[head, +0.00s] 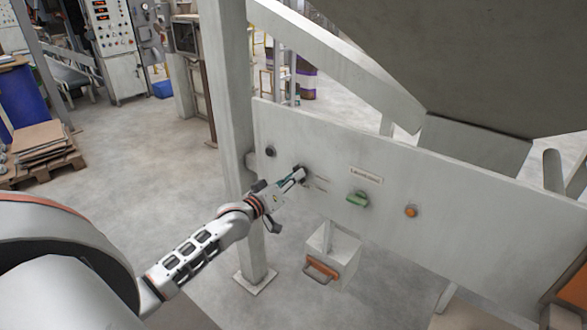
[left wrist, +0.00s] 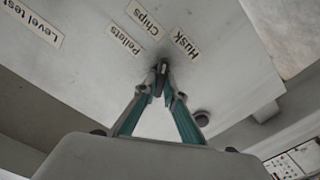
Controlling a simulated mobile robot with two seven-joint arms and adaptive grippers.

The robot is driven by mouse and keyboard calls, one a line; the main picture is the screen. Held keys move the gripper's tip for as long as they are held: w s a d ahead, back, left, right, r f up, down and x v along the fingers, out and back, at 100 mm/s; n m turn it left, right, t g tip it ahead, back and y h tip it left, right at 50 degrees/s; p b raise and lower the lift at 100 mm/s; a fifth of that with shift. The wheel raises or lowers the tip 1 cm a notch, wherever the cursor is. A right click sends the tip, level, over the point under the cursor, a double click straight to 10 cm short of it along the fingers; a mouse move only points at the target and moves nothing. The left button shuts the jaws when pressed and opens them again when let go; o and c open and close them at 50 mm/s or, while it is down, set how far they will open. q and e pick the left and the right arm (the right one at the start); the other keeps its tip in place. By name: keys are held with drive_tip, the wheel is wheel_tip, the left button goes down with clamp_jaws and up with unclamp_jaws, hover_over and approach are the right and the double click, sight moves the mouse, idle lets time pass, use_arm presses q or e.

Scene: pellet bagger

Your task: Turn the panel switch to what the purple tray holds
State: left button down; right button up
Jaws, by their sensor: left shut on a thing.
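The pale panel (head: 320,205) carries a dark switch (left wrist: 164,65) near its left part. Labels around the switch read Pellets (left wrist: 124,39), Chips (left wrist: 146,18) and Husk (left wrist: 186,44) in the left wrist view. My left gripper (head: 296,177) is at the panel, its fingers shut on the switch; the fingertips also show in the left wrist view (left wrist: 162,83). The fingers cover part of the switch, so I cannot tell which label it points to. I cannot make out a purple tray or its contents. My right gripper is out of view.
A green knob (head: 357,199) under a label, an orange button (head: 411,211) and a dark button (head: 271,151) sit on the panel. A post (head: 231,130) stands left of it. A box with an orange handle (head: 321,269) is below. Open floor lies left.

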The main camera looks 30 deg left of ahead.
use_arm(q)
drive_tip(key=m+p, duration=0.3)
drive_tip(key=m, duration=0.3)
drive_tip(key=shift+d+p, duration=0.1)
drive_tip(key=shift+p, duration=0.25)
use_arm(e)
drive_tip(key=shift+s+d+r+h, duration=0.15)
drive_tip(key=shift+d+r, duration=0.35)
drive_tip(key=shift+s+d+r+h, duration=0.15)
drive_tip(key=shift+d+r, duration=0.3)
use_arm(q)
drive_tip(key=c, duration=2.1)
unclamp_jaws()
drive_tip(key=shift+c, duration=0.2)
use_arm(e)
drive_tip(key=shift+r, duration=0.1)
use_arm(q)
drive_tip(key=shift+s, duration=0.15)
